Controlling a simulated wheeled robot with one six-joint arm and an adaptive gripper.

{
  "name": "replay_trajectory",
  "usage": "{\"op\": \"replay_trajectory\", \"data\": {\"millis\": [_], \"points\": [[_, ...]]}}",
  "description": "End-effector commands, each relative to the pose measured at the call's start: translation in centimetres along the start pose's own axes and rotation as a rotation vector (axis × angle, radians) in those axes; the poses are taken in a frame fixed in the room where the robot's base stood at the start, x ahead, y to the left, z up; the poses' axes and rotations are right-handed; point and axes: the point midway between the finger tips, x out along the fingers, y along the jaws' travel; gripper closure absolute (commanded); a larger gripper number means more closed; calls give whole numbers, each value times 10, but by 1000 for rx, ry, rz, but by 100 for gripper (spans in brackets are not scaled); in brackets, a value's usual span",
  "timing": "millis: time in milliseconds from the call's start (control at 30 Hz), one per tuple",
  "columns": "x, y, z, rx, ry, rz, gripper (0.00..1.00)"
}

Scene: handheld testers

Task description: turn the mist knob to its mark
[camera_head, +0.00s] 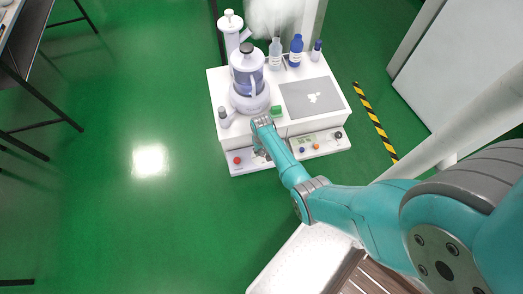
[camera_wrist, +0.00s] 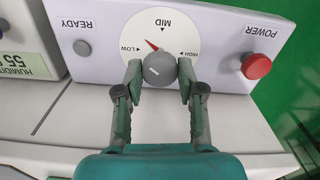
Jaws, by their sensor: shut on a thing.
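The mist knob (camera_wrist: 159,69) is a round grey knob on a white dial (camera_wrist: 181,36) in the wrist view, which shows the panel upside down. The dial reads LOW, MID and HIGH. A red pointer (camera_wrist: 152,45) shows at the knob's edge, between LOW and MID. A short pale line is on the knob's face. My gripper (camera_wrist: 160,76) is shut on the knob, one finger on each side. In the head view my gripper (camera_head: 261,152) is at the front panel of the white humidifier station (camera_head: 219,96), and the knob is hidden there.
A red POWER button (camera_wrist: 257,66) and a grey READY button (camera_wrist: 82,48) flank the dial. A humidity display (camera_wrist: 24,65) is at the left. A water tank (camera_head: 247,75), several bottles and a grey plate (camera_head: 296,104) stand on top. Green floor is clear to the left.

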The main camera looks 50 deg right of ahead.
Motion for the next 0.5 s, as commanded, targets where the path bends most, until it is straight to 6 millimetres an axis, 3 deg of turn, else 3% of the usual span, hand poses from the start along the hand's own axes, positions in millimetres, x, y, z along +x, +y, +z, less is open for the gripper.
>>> {"op": "replay_trajectory", "data": {"millis": [500], "points": [[1, 0, 1, -448, 0, 0, 97]]}}
